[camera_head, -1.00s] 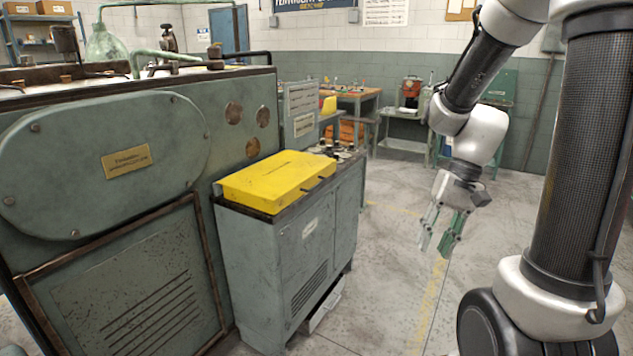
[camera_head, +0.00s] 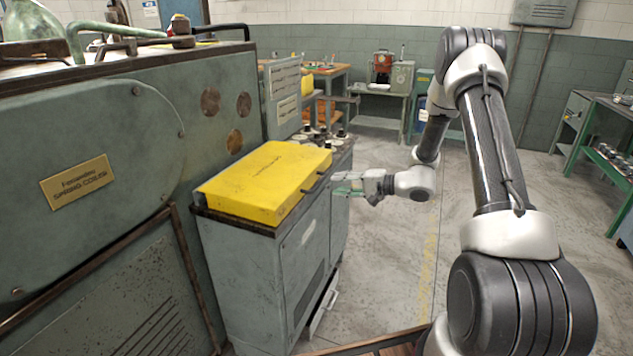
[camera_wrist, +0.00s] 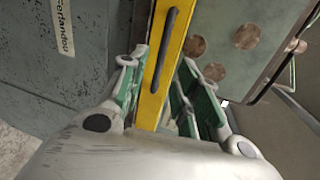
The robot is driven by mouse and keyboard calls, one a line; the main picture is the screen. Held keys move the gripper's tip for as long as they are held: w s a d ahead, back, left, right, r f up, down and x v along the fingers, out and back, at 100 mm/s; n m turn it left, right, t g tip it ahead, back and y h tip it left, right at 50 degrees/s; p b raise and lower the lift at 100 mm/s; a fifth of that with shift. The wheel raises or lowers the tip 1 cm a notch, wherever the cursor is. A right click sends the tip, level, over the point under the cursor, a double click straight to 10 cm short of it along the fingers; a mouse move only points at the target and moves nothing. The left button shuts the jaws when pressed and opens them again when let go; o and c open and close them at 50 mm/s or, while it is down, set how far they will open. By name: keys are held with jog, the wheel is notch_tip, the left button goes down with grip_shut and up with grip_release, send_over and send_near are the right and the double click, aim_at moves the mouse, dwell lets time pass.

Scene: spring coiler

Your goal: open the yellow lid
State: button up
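The yellow lid (camera_head: 262,182) lies flat and closed on top of a grey-green cabinet (camera_head: 262,275). In the wrist view, my gripper (camera_wrist: 162,62) is open, with green-padded fingers on either side of the lid's yellow edge (camera_wrist: 150,95). A dark handle (camera_wrist: 166,48) shows between the fingers. I cannot tell whether any finger touches the lid.
The large green coiler machine (camera_head: 100,130) stands to the left, behind the cabinet. A panel with dark knobs (camera_head: 325,138) is beyond the lid. Floor to the right is clear up to a green shelf (camera_head: 610,160).

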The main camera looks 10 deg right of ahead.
aim_at(319, 182)
jog(key=shift+n, duration=0.4)
jog(key=x, duration=0.7)
jog(key=shift+w+a, duration=0.15)
jog(key=shift+a, duration=0.25)
grip_shut()
